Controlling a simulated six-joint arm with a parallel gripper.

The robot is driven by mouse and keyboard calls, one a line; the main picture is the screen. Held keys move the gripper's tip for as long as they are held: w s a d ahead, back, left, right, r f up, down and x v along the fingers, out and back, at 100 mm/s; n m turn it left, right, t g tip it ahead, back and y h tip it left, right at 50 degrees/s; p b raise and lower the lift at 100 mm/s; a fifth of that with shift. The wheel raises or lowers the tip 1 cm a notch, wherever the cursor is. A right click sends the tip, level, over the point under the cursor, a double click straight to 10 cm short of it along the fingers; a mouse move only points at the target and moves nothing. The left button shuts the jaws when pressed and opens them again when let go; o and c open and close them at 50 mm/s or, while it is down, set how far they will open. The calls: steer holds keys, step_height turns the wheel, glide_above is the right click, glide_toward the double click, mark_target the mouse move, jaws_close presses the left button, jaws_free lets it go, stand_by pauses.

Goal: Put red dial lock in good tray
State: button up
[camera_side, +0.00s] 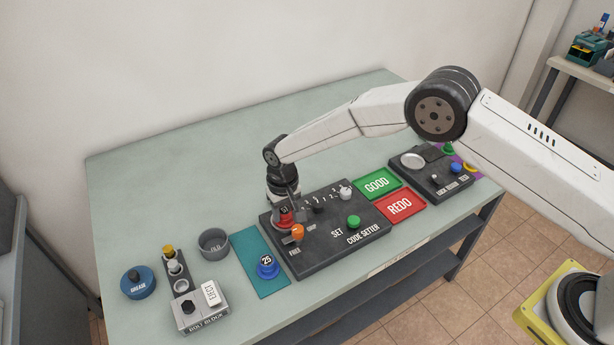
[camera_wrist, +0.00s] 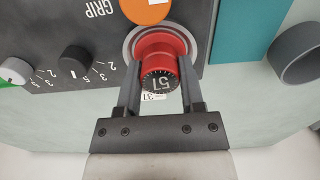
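The red dial lock (camera_wrist: 162,62) has a black numbered top and sits in a round grey socket on the dark code setter (camera_side: 346,249). In the side view the lock (camera_side: 284,220) shows partly under my gripper (camera_side: 286,208). In the wrist view my gripper (camera_wrist: 161,82) has one finger on each side of the lock, with no gap visible between fingers and lock. The lock is still in the socket area; any lift is too small to tell. The green GOOD tray (camera_side: 377,184) is empty, right of the code setter.
The red REDO tray (camera_side: 400,206) lies in front of the GOOD tray. An orange knob (camera_side: 297,232) is close beside the lock. A white knob (camera_side: 345,192) and a green button (camera_side: 353,222) stand on the code setter. A blue lock (camera_side: 267,268) sits on a teal mat (camera_side: 250,246).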

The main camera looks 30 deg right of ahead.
mark_target(285, 210)
jaws_close()
steer(key=shift+r, duration=0.15)
steer(key=shift+r, duration=2.1)
steer(key=d+m, duration=0.1)
steer(key=d, duration=0.3)
steer(key=w+d+m, duration=0.1)
steer(key=d, duration=0.4)
steer(key=w+d+m, duration=0.1)
steer(key=d, duration=0.3)
steer(key=shift+d+f, duration=0.2)
steer(key=shift+d, duration=0.15)
steer(key=s+d+m, duration=0.1)
steer(key=d+m, duration=0.2)
steer(key=d, duration=1)
steer(key=shift+s+f, duration=0.2)
steer(key=shift+s, duration=0.15)
